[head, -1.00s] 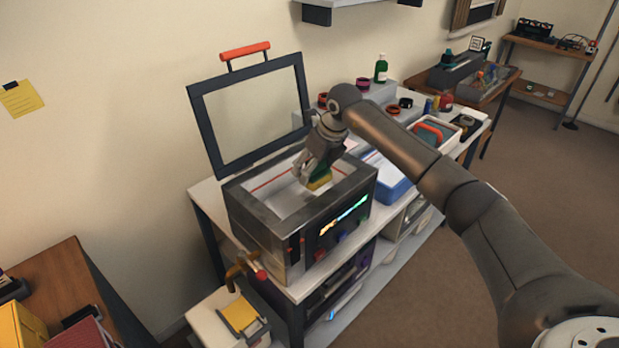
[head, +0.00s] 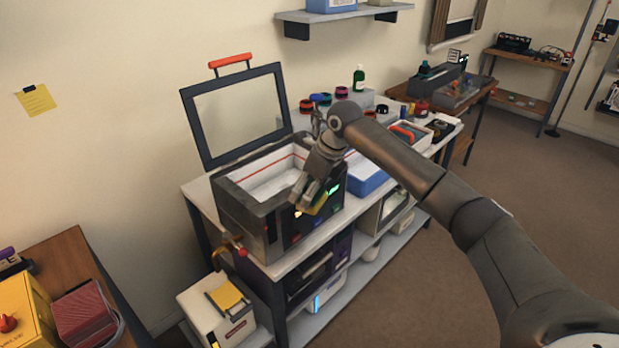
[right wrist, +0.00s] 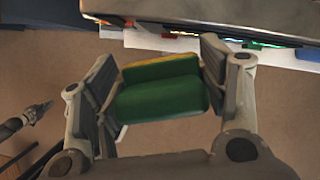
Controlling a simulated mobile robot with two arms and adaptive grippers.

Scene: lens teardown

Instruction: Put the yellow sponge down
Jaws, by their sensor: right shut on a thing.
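The sponge is yellow with a thick green layer. In the right wrist view the sponge (right wrist: 160,88) sits between the two fingers of my right gripper (right wrist: 158,90), its green side toward the camera. In the head view my right gripper (head: 308,197) is shut on the sponge, whose yellow edge (head: 319,204) shows. The gripper hangs tilted down before the front panel of the dark open-lidded machine (head: 232,197), off its opening. A dark, claw-like shape at the left of the right wrist view may be my left gripper (right wrist: 38,112); its jaws are unclear.
The machine stands on a white bench (head: 200,193) with its framed lid (head: 191,130) raised. A blue tray (head: 368,182) and a white bin (head: 412,133) stand to its right. A white box (head: 205,300) with a yellow pad is below left. Brown floor is clear in front.

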